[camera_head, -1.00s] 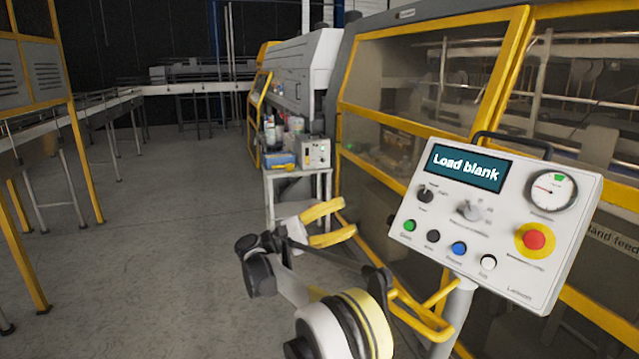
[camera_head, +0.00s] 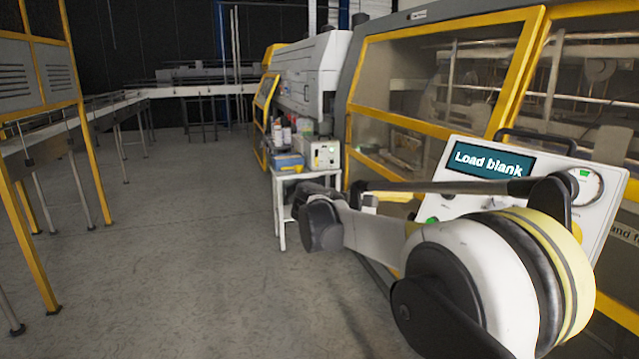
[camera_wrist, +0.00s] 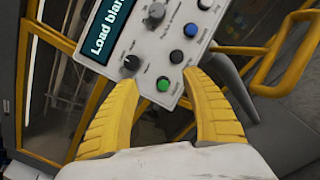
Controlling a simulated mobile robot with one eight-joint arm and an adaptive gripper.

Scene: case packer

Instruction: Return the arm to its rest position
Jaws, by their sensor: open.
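My gripper (camera_wrist: 160,115) shows in the wrist view with its two yellow fingers spread apart and nothing between them. The control panel lies beyond the fingertips in that view, with its green button close to the right finger. I cannot tell whether they touch. In the head view my arm reaches across the lower right and covers much of the control panel (camera_head: 490,207). The panel's screen reads "Load blank". My gripper's fingers are mostly hidden behind the arm in the head view.
The case packer with yellow-framed doors (camera_head: 440,85) stands close on the right. A small white table (camera_head: 283,215) holding bottles and a box is beyond my arm. A conveyor (camera_head: 62,125) runs along the left. The grey floor (camera_head: 170,260) between is clear.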

